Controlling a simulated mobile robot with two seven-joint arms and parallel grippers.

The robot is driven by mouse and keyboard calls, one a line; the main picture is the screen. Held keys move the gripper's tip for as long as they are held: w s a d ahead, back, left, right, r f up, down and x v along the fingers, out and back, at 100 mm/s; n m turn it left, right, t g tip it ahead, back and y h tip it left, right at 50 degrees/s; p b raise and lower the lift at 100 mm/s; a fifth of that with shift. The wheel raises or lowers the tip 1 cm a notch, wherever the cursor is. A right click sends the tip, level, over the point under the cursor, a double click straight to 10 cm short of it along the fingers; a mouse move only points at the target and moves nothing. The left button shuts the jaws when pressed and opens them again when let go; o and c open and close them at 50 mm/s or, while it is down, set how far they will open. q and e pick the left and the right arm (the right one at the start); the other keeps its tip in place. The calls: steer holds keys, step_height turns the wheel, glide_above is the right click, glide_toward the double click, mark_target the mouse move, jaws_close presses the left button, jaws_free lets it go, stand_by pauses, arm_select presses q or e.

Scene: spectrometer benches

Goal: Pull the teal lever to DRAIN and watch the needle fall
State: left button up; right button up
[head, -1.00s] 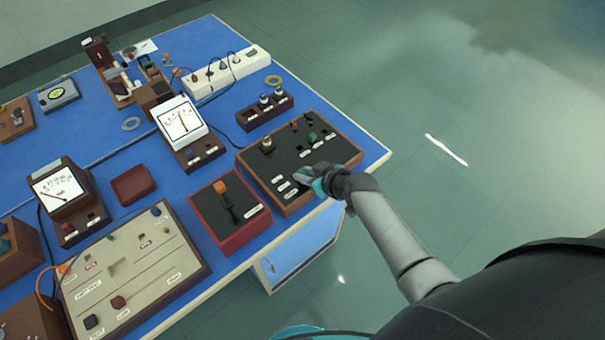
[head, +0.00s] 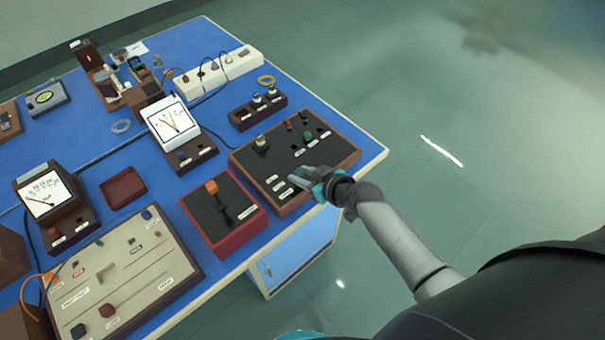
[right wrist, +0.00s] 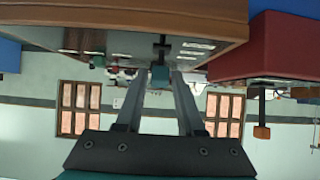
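The teal lever knob (right wrist: 159,76) shows in the right wrist view between the fingertips of my right gripper (right wrist: 160,82). The fingers stand apart on either side of it; whether they touch it is not clear. In the head view my right gripper (head: 307,177) is at the front edge of the dark wood-framed panel (head: 262,165) and hides the lever. Labels lie beside it, too small to read. The white meter (head: 170,121) behind the panel has its needle leaning left of upright. My left gripper is out of view.
A red box with an orange-topped lever (head: 211,187) stands just left of my right gripper. A beige slider panel (head: 122,270), a second meter (head: 46,194) and a brown tray (head: 123,188) are farther left. Open floor lies right of the blue bench.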

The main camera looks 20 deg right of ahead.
steer(key=shift+o, duration=1.3)
steer(key=p+v, duration=0.2)
steer(key=v, duration=1.3)
steer(key=shift+d, duration=0.1)
steer(key=s+d+f+m+g+h+b, duration=0.15)
steer(key=s+f+b, duration=0.3)
steer(key=f, duration=1.05)
steer(key=s+d+f+m+g+h+b, duration=0.1)
steer(key=s+d+f+g+h+b, duration=0.15)
steer(key=s+f, duration=0.75)
steer(key=s+a+f+g+b, duration=0.3)
steer(key=s+f, duration=0.4)
steer(key=f, duration=0.4)
steer(key=s+a+f+g+b, duration=0.2)
steer(key=s+a+f+b, duration=0.1)
steer(key=s+f, duration=0.4)
step_height(320, 180, down, 4)
steer(key=shift+s+a+r+n+g, duration=0.2)
steer(key=shift+s+n+g, duration=0.1)
steer(key=shift+n+g, duration=0.15)
